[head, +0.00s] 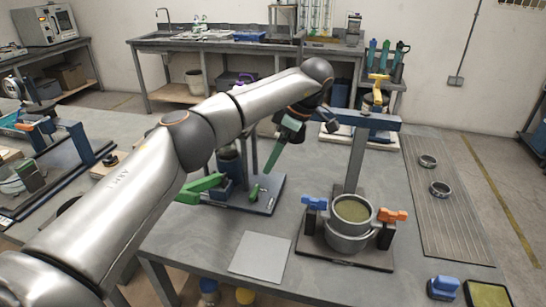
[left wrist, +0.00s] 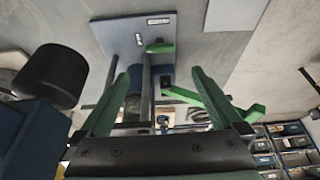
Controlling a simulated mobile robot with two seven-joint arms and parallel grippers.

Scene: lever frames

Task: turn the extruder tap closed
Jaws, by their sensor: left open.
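The extruder stands on a blue-grey base plate (head: 268,204) on the grey table, partly hidden behind my left arm. A small green handle (head: 256,191), which looks like the tap, is low at its front right. It also shows in the left wrist view as a green piece (left wrist: 160,47) above the fingertips. A longer green lever (head: 203,188) points left; a green bar (left wrist: 245,109) in the wrist view may be the same lever. My left gripper (head: 269,168) has green fingers, points down and is just above the tap. In the wrist view it (left wrist: 167,70) is open and empty.
A flat grey plate (head: 260,257) lies in front. A ribbed mat (head: 450,215) with two rings is at right. A back bench (head: 230,48) holds other gear.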

